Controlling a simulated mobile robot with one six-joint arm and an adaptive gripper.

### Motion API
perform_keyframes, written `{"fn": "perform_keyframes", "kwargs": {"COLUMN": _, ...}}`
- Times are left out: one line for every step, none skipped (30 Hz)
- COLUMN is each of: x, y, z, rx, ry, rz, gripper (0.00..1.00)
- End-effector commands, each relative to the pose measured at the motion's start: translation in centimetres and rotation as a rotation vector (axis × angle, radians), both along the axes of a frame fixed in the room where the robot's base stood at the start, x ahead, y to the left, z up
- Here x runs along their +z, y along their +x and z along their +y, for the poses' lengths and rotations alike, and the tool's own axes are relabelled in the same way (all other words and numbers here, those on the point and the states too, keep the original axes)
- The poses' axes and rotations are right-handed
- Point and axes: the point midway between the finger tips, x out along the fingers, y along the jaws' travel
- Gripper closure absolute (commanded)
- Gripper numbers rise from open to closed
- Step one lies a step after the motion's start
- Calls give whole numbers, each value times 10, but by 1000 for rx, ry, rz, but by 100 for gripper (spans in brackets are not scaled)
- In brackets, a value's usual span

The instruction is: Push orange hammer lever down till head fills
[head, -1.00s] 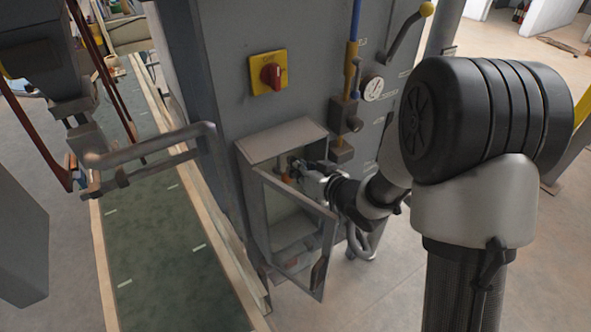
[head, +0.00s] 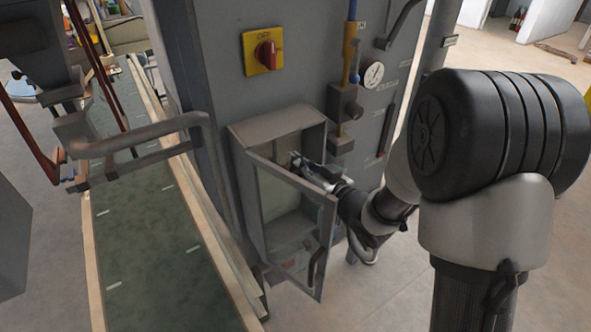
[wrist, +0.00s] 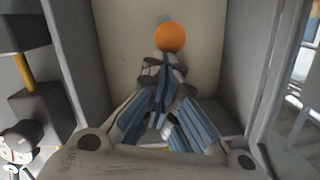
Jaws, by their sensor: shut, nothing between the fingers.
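An orange ball-shaped knob (wrist: 170,37) shows in the wrist view, against the pale back wall of an open cabinet. It lies just beyond my gripper (wrist: 167,66), whose fingers are shut and empty. Whether they touch the knob I cannot tell. The rest of the lever is hidden behind the fingers. In the head view my gripper (head: 295,158) reaches into the upper part of the grey cabinet (head: 262,132), past its open door. The orange knob cannot be made out there.
The cabinet door (head: 328,237) stands open below and beside my wrist. A yellow and red switch (head: 264,52), a gauge (head: 373,74) and a valve block (head: 345,103) are on the machine above. A green conveyor (head: 150,245) runs along the left.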

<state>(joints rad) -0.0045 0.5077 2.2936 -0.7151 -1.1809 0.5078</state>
Motion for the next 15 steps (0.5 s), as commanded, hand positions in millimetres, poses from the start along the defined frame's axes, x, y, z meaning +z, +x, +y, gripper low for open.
{"fn": "perform_keyframes", "kwargs": {"x": -9, "y": -1, "z": 0, "rx": 1, "ry": -2, "rz": 3, "gripper": 100}}
{"fn": "perform_keyframes", "kwargs": {"x": -11, "y": -1, "z": 0, "rx": 1, "ry": -2, "rz": 5, "gripper": 100}}
{"fn": "perform_keyframes", "kwargs": {"x": -13, "y": -1, "z": 0, "rx": 1, "ry": -2, "rz": 5, "gripper": 100}}
{"fn": "perform_keyframes", "kwargs": {"x": -15, "y": -1, "z": 0, "rx": 2, "ry": -3, "rz": 5, "gripper": 100}}
{"fn": "perform_keyframes", "kwargs": {"x": -17, "y": -1, "z": 0, "rx": 2, "ry": -3, "rz": 5, "gripper": 100}}
{"fn": "perform_keyframes", "kwargs": {"x": -19, "y": -1, "z": 0, "rx": 2, "ry": -3, "rz": 5, "gripper": 100}}
{"fn": "perform_keyframes", "kwargs": {"x": -21, "y": -1, "z": 0, "rx": 2, "ry": -3, "rz": 5, "gripper": 100}}
{"fn": "perform_keyframes", "kwargs": {"x": -22, "y": -1, "z": 0, "rx": 2, "ry": -3, "rz": 5, "gripper": 100}}
{"fn": "perform_keyframes", "kwargs": {"x": -22, "y": -1, "z": 0, "rx": 2, "ry": -3, "rz": 5, "gripper": 100}}
{"fn": "perform_keyframes", "kwargs": {"x": -22, "y": -1, "z": 0, "rx": 2, "ry": -3, "rz": 5, "gripper": 100}}
{"fn": "perform_keyframes", "kwargs": {"x": -21, "y": -1, "z": 0, "rx": 1, "ry": -2, "rz": 5, "gripper": 100}}
{"fn": "perform_keyframes", "kwargs": {"x": -20, "y": -1, "z": 0, "rx": 1, "ry": -2, "rz": 5, "gripper": 100}}
{"fn": "perform_keyframes", "kwargs": {"x": -20, "y": -1, "z": 0, "rx": 1, "ry": -2, "rz": 5, "gripper": 100}}
{"fn": "perform_keyframes", "kwargs": {"x": -20, "y": -1, "z": 0, "rx": 1, "ry": -1, "rz": 4, "gripper": 100}}
{"fn": "perform_keyframes", "kwargs": {"x": -19, "y": -1, "z": 0, "rx": 1, "ry": -2, "rz": 3, "gripper": 100}}
